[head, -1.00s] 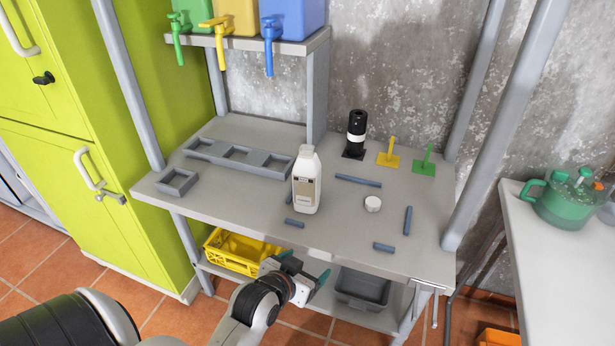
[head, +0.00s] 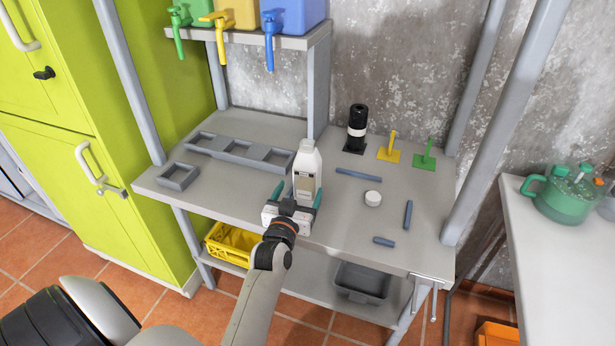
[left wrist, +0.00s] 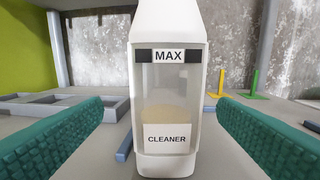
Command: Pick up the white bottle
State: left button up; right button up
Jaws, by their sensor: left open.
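The white bottle (head: 307,168) stands upright on the grey workbench (head: 330,215), near its front edge. In the left wrist view the bottle (left wrist: 168,60) fills the middle; it has a clear window with "MAX" above and a "CLEANER" label below. My left gripper (head: 296,192) is open at the front of the bottle. Its teal fingers show in the left wrist view (left wrist: 160,130), one on each side of the bottle, with a gap on both sides. My right gripper is not in view.
A white cap (head: 373,198) and several blue-grey bars (head: 408,214) lie right of the bottle. A grey compartment holder (head: 238,153) lies behind left. A black cylinder (head: 357,130), a yellow stand (head: 391,150) and a green stand (head: 425,158) are at the back.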

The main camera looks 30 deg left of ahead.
aim_at(307, 176)
pick_arm(q)
jog(key=shift+d+r+p+x, duration=0.15)
jog(key=shift+p+x, duration=0.05)
jog(key=shift+x, duration=1.35)
jog(key=shift+d+r+p+x, duration=0.15)
jog(key=shift+p+x, duration=0.05)
jog(key=shift+x, duration=1.35)
jog(key=c, duration=1.2)
